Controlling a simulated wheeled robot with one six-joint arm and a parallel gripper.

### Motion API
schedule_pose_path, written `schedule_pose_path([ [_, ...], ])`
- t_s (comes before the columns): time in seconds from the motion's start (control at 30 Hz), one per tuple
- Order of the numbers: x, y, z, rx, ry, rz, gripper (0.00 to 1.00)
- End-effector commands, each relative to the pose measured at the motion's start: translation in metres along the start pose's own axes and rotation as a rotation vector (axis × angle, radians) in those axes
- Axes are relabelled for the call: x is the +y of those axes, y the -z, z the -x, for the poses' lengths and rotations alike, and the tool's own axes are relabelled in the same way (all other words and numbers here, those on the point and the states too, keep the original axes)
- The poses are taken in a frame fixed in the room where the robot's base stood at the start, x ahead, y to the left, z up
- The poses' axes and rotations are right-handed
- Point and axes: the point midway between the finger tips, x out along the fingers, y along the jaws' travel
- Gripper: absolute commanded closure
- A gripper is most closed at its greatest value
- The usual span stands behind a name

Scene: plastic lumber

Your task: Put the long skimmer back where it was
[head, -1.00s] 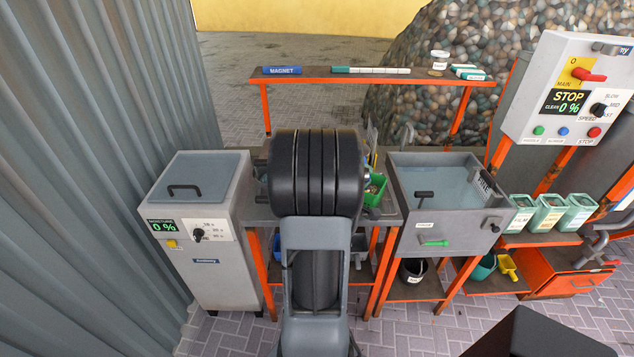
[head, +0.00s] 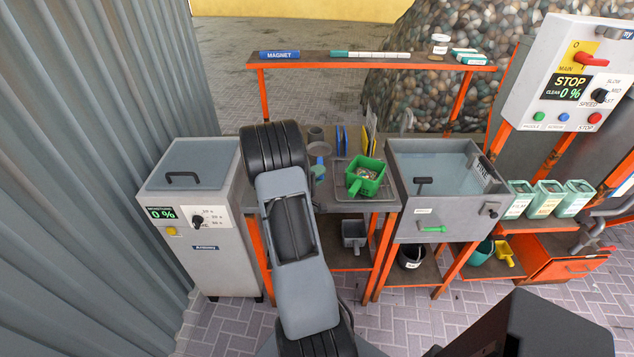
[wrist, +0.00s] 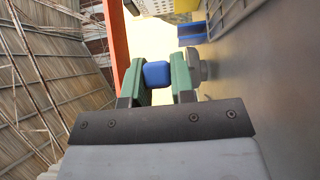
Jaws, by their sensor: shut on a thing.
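In the wrist view, my gripper (wrist: 157,82) has its green fingers shut on a blue block-like piece (wrist: 156,74), seemingly the handle of the long skimmer. The rest of the skimmer is not clear there. In the head view, my arm's dark wrist covers most of the gripper, over the left part of the middle bench (head: 345,206).
A green container (head: 372,185) stands on a tray on the bench, with upright blue and yellow pieces behind it. A grey water basin (head: 440,200) is to the right, a grey lidded moisture machine (head: 190,230) to the left. A raised shelf (head: 400,61) runs behind.

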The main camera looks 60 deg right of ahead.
Motion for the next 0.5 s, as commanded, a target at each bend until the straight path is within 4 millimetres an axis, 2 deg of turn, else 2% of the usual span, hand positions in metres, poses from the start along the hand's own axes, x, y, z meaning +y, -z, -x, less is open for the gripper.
schedule_pose_path([
  [0.1, -0.009, 0.007, 0.003, 0.003, 0.0, 0.001, 1.0],
  [0.3, -0.032, 0.006, 0.002, 0.0, -0.001, 0.0, 1.0],
  [0.5, -0.036, 0.006, 0.002, 0.001, -0.002, -0.002, 1.0],
])
